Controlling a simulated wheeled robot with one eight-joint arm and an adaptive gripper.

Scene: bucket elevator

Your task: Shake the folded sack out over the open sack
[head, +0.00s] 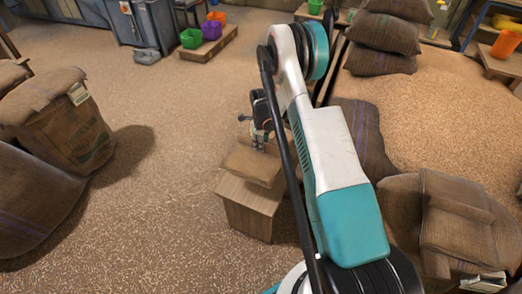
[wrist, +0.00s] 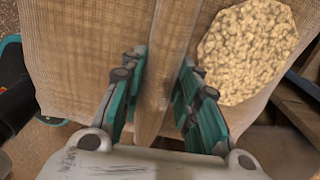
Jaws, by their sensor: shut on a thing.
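A folded brown burlap sack (head: 252,166) lies flat on top of a small wooden box in the middle of the head view. My gripper (head: 259,138) points down at the sack from above, partly hidden behind my arm. In the wrist view, the teal fingers of my gripper (wrist: 161,68) stand on both sides of a raised ridge of brown cloth (wrist: 170,40) and pinch it. Woven burlap spreads around the ridge. An eight-sided patch of pale grain (wrist: 248,50) shows right of the fingers. I cannot tell which sack is the open one.
The wooden box (head: 244,210) stands on a grain-strewn floor. Filled sacks (head: 75,130) stand at the left, and more sacks (head: 455,215) at the right. Stacked sacks (head: 385,35) and coloured buckets (head: 212,30) are at the back. The floor left of the box is clear.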

